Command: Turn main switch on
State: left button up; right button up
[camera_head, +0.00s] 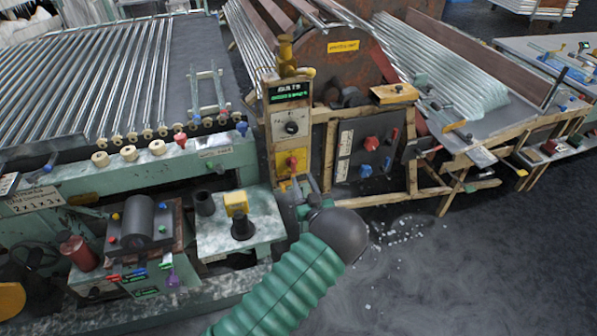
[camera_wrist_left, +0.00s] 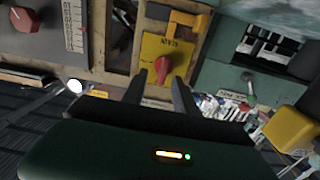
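The main switch appears to be a red knob on a yellow plate (camera_head: 290,163) low on the front of the control column. In the left wrist view the red knob (camera_wrist_left: 163,66) stands on its yellow plate, ahead of my fingertips. My left gripper (camera_head: 303,184) is just below and in front of the plate in the head view. In the left wrist view my left gripper (camera_wrist_left: 160,92) has its two dark fingers apart with nothing between them. The gap lines up roughly with the knob; I cannot tell whether they touch. My right gripper is not in view.
A panel with red and blue knobs (camera_head: 366,150) is right of the column. A green machine bench with a yellow block (camera_head: 236,203) stands to the left. Glass tubes (camera_head: 80,80) fill the rack behind. White shards (camera_head: 400,230) lie on the otherwise open floor at right.

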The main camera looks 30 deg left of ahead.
aim_at(295, 169)
pick_arm(q)
jog(key=x, duration=0.6)
jog(key=shift+s+a+f, duration=0.1)
jog(key=shift+s+a, duration=0.2)
jog(key=shift+a, duration=0.4)
jog(key=shift+d, duration=0.15)
jog(key=shift+w+d, duration=0.15)
jog(key=shift+d, duration=0.2)
jog(key=c, duration=0.5)
jog(key=shift+c, duration=1)
jog(key=shift+a, duration=0.15)
grip_shut()
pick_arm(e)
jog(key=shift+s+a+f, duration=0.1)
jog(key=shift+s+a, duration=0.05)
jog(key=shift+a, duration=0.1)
